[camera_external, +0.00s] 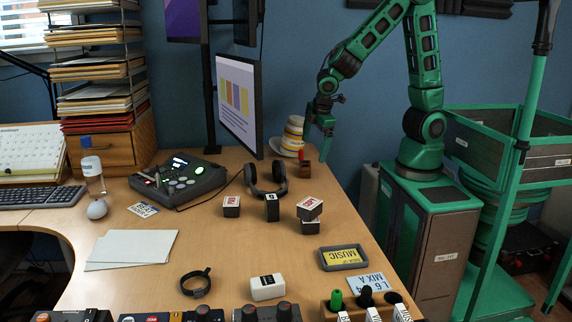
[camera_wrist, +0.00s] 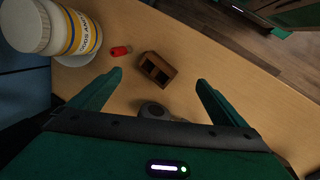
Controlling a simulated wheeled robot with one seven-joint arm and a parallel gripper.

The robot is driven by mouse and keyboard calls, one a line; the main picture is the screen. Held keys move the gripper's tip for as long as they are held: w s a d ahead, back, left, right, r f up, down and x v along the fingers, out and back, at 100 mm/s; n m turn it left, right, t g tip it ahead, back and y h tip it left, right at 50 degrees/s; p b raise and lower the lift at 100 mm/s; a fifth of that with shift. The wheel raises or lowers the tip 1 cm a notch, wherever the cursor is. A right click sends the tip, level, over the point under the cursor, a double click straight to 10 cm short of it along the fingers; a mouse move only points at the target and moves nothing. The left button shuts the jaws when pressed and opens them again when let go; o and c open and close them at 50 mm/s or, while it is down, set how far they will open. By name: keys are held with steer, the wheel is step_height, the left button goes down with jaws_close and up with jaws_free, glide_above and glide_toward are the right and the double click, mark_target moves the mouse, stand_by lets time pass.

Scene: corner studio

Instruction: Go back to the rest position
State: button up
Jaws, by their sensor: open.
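My gripper (camera_external: 318,142) is green and hangs over the back right of the desk, its fingers pointing down. In the wrist view its two fingers (camera_wrist: 152,88) are spread wide with nothing between them. A small brown wooden block with openings (camera_wrist: 157,68) lies on the desk beyond the fingertips; it also shows in the external view (camera_external: 304,170), just below my gripper. A small red piece (camera_wrist: 120,50) lies beside the block, apart from my fingers. No marked rest position shows.
A white and yellow jar (camera_wrist: 58,28) stands on a saucer near the block; it shows beside my gripper (camera_external: 292,136). A monitor (camera_external: 239,102) stands to the left. Headphones (camera_external: 266,186) and small dark boxes (camera_external: 309,208) are on the desk. The desk's left middle holds paper sheets (camera_external: 132,246).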

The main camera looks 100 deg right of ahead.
steer(key=s+a+r+m+t+y, duration=0.3)
steer(key=s+a+r+t, duration=0.15)
steer(key=a+r, duration=0.65)
steer(key=s+d+m+g, duration=0.3)
steer(key=s+d, duration=0.5)
steer(key=shift+d+m, duration=0.25)
steer(key=shift+m, duration=0.05)
steer(key=shift+o, duration=0.5)
steer(key=s+d+m+g, duration=0.2)
steer(key=s+d+m, duration=0.1)
steer(key=s, duration=0.6)
steer(key=shift+s+d+f+g+y, duration=0.2)
steer(key=shift+d+f+g+y, duration=0.1)
steer(key=shift+d+f+g, duration=0.1)
steer(key=w+d+r+n+h, duration=0.2)
steer(key=w+d+r+n, duration=0.15)
steer(key=w+n, duration=0.45)
steer(key=w+d+r+n+h, duration=0.1)
steer(key=w+d+r+n, duration=0.2)
steer(key=w+d+n, duration=0.35)
steer(key=w+d+r+n+h, duration=0.2)
steer(key=w+d+r+n, duration=0.1)
steer(key=w+n, duration=0.7)
steer(key=x, duration=0.9)
steer(key=shift+w+d+f, duration=0.2)
steer(key=shift+d+f, duration=0.05)
steer(key=shift+f, duration=0.05)
steer(key=shift+r, duration=0.1)
steer(key=v, duration=1)
